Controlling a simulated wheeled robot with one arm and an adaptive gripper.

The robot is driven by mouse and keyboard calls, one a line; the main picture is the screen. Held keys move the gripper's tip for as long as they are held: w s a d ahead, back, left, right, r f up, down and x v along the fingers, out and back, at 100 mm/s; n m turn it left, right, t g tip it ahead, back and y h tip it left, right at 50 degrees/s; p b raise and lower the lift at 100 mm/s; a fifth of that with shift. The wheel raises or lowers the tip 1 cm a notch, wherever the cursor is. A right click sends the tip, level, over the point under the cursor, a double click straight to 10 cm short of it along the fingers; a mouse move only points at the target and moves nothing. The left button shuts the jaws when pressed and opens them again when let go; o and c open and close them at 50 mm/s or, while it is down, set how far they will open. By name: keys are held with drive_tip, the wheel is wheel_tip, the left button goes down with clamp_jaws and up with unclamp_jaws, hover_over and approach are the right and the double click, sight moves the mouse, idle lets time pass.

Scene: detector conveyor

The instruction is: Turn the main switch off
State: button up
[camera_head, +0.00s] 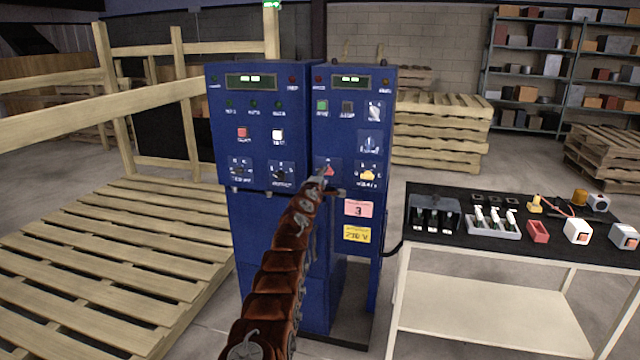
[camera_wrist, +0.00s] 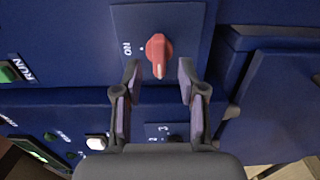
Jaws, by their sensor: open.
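The main switch is a red rotary knob (camera_wrist: 159,52) on a dark blue plate, with an ON label and a white dot to its left in the wrist view. Its narrow end, with a pale line, points down in that view toward my gripper. My gripper (camera_head: 328,186) also shows in the head view, in front of the panel.
A yellow knob (camera_head: 367,175) is close right of the red one, and a black knob (camera_head: 282,174) is to its left. A black-topped bench (camera_head: 450,246) with small parts stands at right. Wooden pallets (camera_head: 110,255) lie at left.

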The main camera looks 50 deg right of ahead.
drive_tip(key=shift+v, duration=2.25)
drive_tip(key=shift+s, duration=0.1)
